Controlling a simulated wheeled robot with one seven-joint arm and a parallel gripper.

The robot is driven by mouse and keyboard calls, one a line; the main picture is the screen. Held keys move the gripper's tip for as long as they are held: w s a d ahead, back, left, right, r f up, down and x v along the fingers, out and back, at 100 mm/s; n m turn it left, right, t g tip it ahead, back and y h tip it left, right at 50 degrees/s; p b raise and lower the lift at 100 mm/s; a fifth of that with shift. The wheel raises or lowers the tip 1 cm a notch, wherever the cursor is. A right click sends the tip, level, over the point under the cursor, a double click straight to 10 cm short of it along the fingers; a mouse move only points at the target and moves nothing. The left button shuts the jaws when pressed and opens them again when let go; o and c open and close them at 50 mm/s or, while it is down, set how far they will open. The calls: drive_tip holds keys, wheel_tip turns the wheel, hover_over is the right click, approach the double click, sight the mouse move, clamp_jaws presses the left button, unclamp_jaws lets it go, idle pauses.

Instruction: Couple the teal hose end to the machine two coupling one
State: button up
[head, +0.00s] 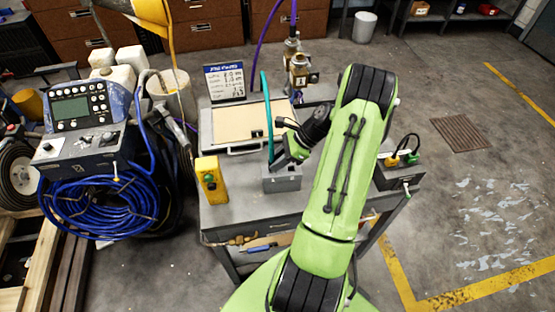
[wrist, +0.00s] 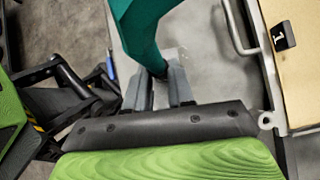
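The teal hose (head: 267,105) hangs down in an arc at the left of my gripper (head: 285,158), over a small grey block (head: 282,179) on the cart. In the wrist view the teal hose (wrist: 138,28) comes down to a dark end between the two fingertips (wrist: 161,85). The fingers stand apart with the hose end between them; I cannot tell whether they grip it. A brass coupling tagged 1 (head: 301,76) stands behind the cart's tray. Another brass coupling (head: 291,46) stands behind it, below a purple hose (head: 279,20).
A yellow button box (head: 211,181) stands at the cart's left. A dark box with yellow and green plugs (head: 399,172) is at right. Blue coiled hose (head: 98,205) hangs on the left machine.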

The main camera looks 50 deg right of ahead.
clamp_jaws()
drive_tip(key=shift+r+p, duration=0.7)
drive_tip(key=shift+p, duration=0.2)
drive_tip(key=shift+r+p, duration=1.95)
drive_tip(key=shift+p, duration=0.15)
